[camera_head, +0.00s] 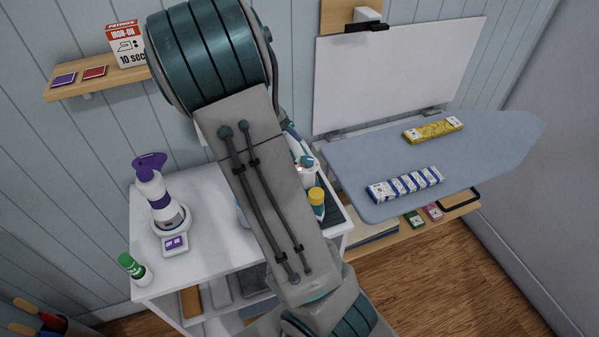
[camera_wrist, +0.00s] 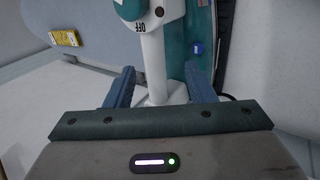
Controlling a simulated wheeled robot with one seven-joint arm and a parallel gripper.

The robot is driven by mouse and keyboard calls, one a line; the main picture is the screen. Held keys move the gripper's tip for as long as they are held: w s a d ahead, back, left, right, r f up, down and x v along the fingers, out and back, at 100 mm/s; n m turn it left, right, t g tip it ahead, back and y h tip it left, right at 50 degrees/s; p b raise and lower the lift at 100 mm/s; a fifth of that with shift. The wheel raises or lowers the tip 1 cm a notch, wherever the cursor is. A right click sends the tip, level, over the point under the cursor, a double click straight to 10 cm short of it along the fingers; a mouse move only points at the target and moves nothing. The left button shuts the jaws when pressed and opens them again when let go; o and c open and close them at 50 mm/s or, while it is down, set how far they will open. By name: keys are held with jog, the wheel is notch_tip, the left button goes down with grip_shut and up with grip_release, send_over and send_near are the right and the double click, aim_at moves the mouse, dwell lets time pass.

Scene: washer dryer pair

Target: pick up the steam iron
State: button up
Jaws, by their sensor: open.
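The steam iron shows in the wrist view as a white handle (camera_wrist: 155,65) with a teal body (camera_wrist: 198,45) behind it and a dial marked OFF at the top. In the head view only a small white and teal part of the iron (camera_head: 304,163) shows past my arm, above the white cabinet. My gripper (camera_wrist: 160,88) is open, with its blue fingers on either side of the white handle. I cannot tell whether either finger touches it. My arm hides the gripper and most of the iron in the head view.
A yellow-capped bottle (camera_head: 317,203) stands close to the iron. The ironing board (camera_head: 455,155) is at right, bearing yellow and blue-white boxes.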

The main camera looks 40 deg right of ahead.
jog(key=shift+s+d+f, duration=0.2)
jog(key=shift+d+f, duration=0.15)
jog(key=shift+d, duration=0.05)
jog(key=shift+p+x, duration=0.9)
jog(key=shift+x, duration=1.35)
jog(key=shift+w+d+r, duration=0.1)
jog(key=shift+d+r, duration=0.05)
grip_shut()
